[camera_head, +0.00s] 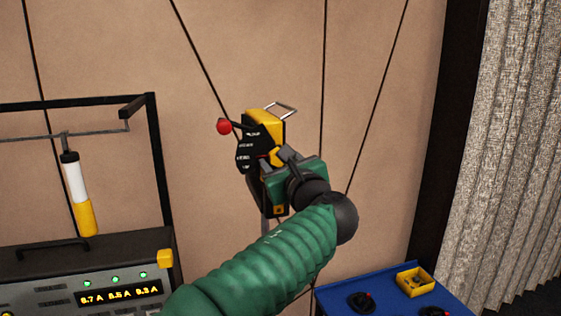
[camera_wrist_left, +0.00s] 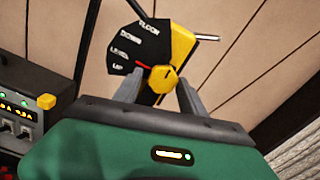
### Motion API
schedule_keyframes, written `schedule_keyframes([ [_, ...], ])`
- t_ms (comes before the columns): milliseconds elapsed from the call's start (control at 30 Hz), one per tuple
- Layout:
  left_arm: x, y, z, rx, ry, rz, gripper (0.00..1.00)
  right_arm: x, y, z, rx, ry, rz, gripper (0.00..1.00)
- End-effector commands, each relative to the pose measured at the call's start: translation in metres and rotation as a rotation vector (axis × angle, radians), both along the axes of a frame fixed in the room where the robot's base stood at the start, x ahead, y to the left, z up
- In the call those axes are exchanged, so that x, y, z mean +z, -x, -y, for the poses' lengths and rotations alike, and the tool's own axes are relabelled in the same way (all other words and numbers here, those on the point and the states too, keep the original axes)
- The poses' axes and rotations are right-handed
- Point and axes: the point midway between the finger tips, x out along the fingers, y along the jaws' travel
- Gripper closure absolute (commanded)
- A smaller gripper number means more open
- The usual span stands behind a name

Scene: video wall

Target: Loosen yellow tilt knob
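The yellow tilt knob (camera_wrist_left: 162,79) is a small faceted knob at the centre of a black fan-shaped dial plate (camera_wrist_left: 130,48) with white lettering, including LEVEL and UP. A red pointer line runs from the knob toward the lettering. In the head view the knob (camera_head: 275,156) is partly covered by my gripper. My left gripper (camera_wrist_left: 160,84) is open, its two grey fingers on either side of the knob in the wrist view. I see no clear grip on it; contact is hard to tell. It also shows in the head view (camera_head: 284,155). My right gripper is not in view.
A red ball-ended lever (camera_head: 224,126) and a metal loop handle (camera_head: 281,109) stick out of the yellow-and-black head. A control box (camera_head: 90,270) with lit readouts stands left. A blue surface (camera_head: 390,290) with a yellow tray (camera_head: 414,281) is lower right.

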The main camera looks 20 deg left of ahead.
Motion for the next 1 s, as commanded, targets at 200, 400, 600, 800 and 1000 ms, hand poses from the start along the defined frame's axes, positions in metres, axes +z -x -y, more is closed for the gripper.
schedule_keyframes([
  [200, -0.001, -0.001, 0.001, 0.003, -0.001, -0.003, 0.82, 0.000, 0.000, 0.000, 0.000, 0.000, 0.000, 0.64],
  [400, -0.002, -0.001, 0.003, 0.000, -0.001, -0.004, 1.00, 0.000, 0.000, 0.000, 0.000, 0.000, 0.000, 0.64],
  [600, -0.004, -0.002, 0.004, -0.002, 0.014, 0.004, 1.00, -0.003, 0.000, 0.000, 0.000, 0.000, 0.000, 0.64],
  [800, -0.006, -0.002, 0.003, -0.001, 0.076, 0.044, 1.00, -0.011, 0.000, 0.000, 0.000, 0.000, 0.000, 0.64],
  [1000, -0.008, -0.003, 0.004, -0.001, 0.195, 0.123, 1.00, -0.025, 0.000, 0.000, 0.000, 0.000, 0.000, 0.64],
])
